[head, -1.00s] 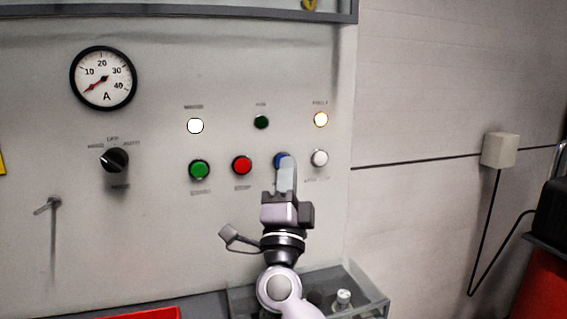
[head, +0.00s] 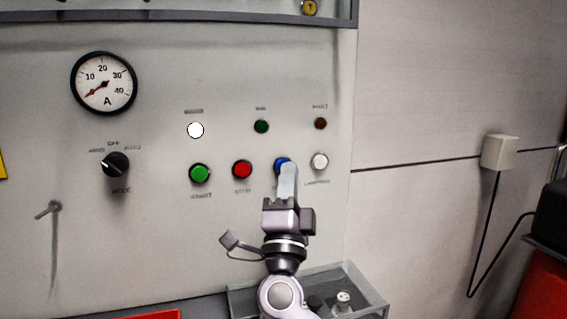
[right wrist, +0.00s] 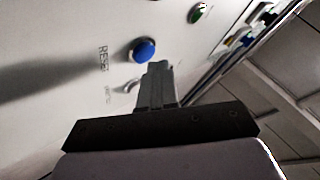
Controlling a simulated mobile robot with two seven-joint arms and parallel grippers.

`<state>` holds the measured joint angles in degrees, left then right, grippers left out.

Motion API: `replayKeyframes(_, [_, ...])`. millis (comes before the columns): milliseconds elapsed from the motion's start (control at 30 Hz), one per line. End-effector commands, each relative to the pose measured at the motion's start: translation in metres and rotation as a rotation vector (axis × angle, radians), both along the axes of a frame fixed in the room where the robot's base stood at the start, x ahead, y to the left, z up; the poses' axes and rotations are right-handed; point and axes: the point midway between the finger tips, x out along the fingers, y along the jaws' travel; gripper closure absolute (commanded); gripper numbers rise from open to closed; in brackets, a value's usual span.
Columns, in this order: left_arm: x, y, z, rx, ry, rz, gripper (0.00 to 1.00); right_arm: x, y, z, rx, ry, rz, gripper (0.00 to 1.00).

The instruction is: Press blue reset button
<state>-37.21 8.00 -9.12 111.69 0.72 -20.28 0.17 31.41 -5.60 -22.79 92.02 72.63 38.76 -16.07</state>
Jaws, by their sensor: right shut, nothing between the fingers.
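The blue reset button (head: 281,161) is on the grey panel, between the red stop button and the white button. It is partly hidden behind my right gripper (head: 287,167) in the head view. The fault lamp (head: 320,123) at upper right is dark. My left gripper is not in view.
A green start button (head: 199,173), a red stop button (head: 242,169) and a white button (head: 319,161) sit in the same row. A rotary switch (head: 115,164) and a gauge (head: 104,83) are at left.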

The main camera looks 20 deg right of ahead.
Motion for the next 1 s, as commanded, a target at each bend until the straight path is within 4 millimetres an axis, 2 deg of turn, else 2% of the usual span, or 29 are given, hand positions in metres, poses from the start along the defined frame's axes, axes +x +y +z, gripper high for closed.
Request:
replayKeyframes(467, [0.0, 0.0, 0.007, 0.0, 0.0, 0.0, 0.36, -0.009, 0.0, 0.001, -0.001, 0.0, 0.001, 1.0])
replayKeyframes(800, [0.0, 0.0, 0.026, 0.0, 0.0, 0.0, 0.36, -0.042, -0.001, 0.002, 0.0, 0.001, 0.001, 1.0])
replayKeyframes(1000, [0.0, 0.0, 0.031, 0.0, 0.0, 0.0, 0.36, -0.054, -0.002, 0.001, -0.001, -0.001, 0.0, 1.0])
